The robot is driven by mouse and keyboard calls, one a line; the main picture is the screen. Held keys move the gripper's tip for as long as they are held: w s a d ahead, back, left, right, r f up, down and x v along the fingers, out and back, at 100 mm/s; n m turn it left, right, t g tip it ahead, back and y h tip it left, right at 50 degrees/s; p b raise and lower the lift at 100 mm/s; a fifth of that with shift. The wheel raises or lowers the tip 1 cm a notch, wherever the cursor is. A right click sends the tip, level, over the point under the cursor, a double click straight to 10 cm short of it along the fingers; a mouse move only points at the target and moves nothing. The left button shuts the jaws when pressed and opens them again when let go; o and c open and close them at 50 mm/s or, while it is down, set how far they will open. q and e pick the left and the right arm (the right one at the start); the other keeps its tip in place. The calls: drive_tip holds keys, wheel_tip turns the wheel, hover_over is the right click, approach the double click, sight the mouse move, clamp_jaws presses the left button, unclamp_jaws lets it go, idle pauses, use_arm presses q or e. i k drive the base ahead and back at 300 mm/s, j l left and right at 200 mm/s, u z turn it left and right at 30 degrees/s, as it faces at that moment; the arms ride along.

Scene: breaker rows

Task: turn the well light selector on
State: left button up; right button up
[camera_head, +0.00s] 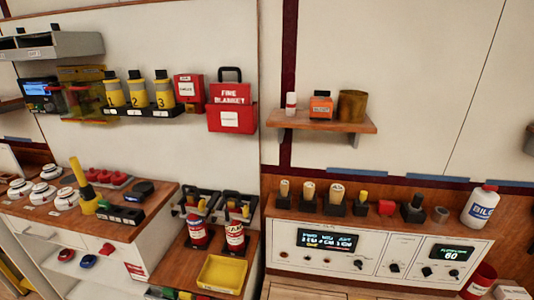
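A white control panel (375,257) stands at the lower right under a wooden ledge. It carries a wide dark display (327,240), a small display (451,253) reading about 60, and several small black knobs, such as one right of the wide display (358,265) and one further right (394,267). The labels are too small to read, so I cannot tell which knob is the well light selector or how it is set. Neither of my grippers shows in this view.
Wooden-handled items (308,193) and a white bottle (482,206) stand on the ledge above the panel. A small shelf (322,123) hangs above. At left are a cluttered counter (128,222), two red extinguishers (234,236) and a yellow tray (222,273). A red container (482,278) stands at lower right.

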sight(454, 273)
drive_tip(key=z, duration=1.8)
drive_tip(key=u, duration=0.4)
drive_tip(key=i+l+u, duration=0.1)
drive_tip(key=l+u, duration=0.35)
drive_tip(key=i+l+u, duration=0.1)
drive_tip(key=l+u, duration=0.6)
drive_tip(key=u, duration=0.15)
drive_tip(key=l, duration=0.65)
drive_tip(key=k+l+u, duration=0.15)
drive_tip(key=l, duration=0.55)
